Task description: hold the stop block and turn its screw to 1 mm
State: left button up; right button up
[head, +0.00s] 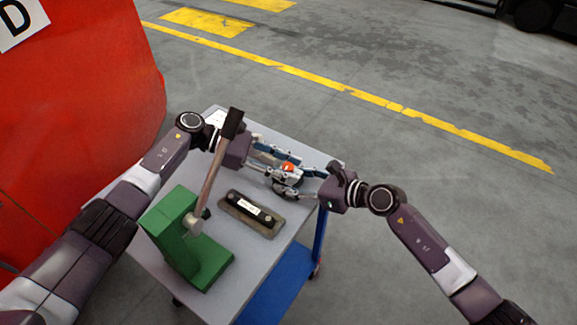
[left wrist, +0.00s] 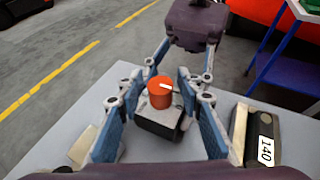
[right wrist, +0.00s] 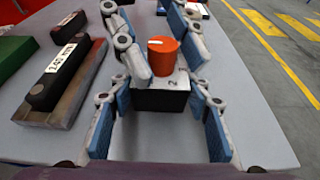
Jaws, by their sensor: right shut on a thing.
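The stop block is a small dark block (right wrist: 160,98) with a light top, on the grey table top. Its screw has an orange knob (right wrist: 163,56) with a white line; the knob also shows in the left wrist view (left wrist: 160,92). A dark mark like a "2" shows on the block's top beside the knob. My right gripper (head: 292,184) is shut on the block, its fingers on either side. My left gripper (head: 280,163) reaches in from the opposite side. Its fingers stand open around the knob, with a gap visible. The contact faces on the block are partly hidden.
A red body (head: 75,110) rises at the left. The grey table top (head: 160,270) has blue legs.

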pick_arm(q)
grip_shut()
jog(key=shift+f+n+t, duration=0.1)
jog(key=shift+n+t, duration=0.2)
jog(key=shift+a+n+t, duration=0.15)
jog(key=shift+n+t, duration=0.75)
jog(key=shift+t, duration=0.3)
jog(key=shift+w+f+n+t+y, duration=0.1)
jog(key=shift+n+t+y, duration=0.3)
jog(key=shift+n+t, duration=1.25)
jog(key=shift+t, duration=0.35)
jog(key=shift+o, duration=1.2)
grip_release()
jog(key=shift+o, duration=0.2)
